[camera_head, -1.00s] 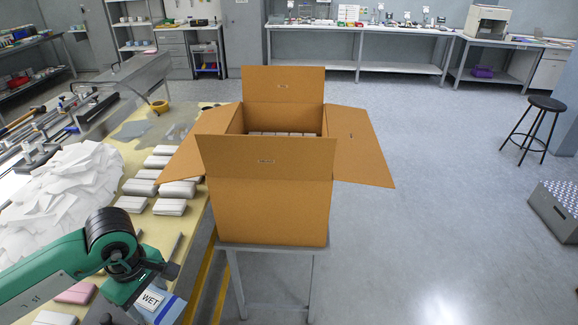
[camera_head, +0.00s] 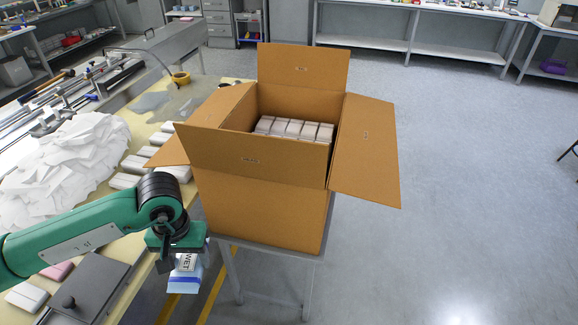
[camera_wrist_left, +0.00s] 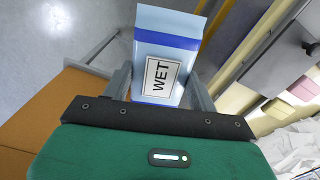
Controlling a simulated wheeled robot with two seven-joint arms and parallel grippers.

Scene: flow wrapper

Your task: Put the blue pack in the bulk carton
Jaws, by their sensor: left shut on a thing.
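My left gripper (camera_head: 180,250) is shut on the blue pack (camera_head: 185,279), a light blue pack with a darker blue band and a "WET" label. The pack hangs below the gripper, beside the table's right edge and left of the carton stand. In the left wrist view the blue pack (camera_wrist_left: 164,62) sits between the two fingers of the left gripper (camera_wrist_left: 160,88). The bulk carton (camera_head: 258,205) is a brown open box with its flaps spread. Grey-white packs (camera_head: 295,129) stand in rows inside it; its near floor is hidden by the front flap. My right gripper is out of view.
The carton stands on a grey stand (camera_head: 270,252). The table (camera_head: 140,215) on the left holds white packs (camera_head: 125,181), a heap of white wrappers (camera_head: 70,165), a pink pack (camera_head: 57,271) and a dark lidded box (camera_head: 88,290). Floor to the right is clear.

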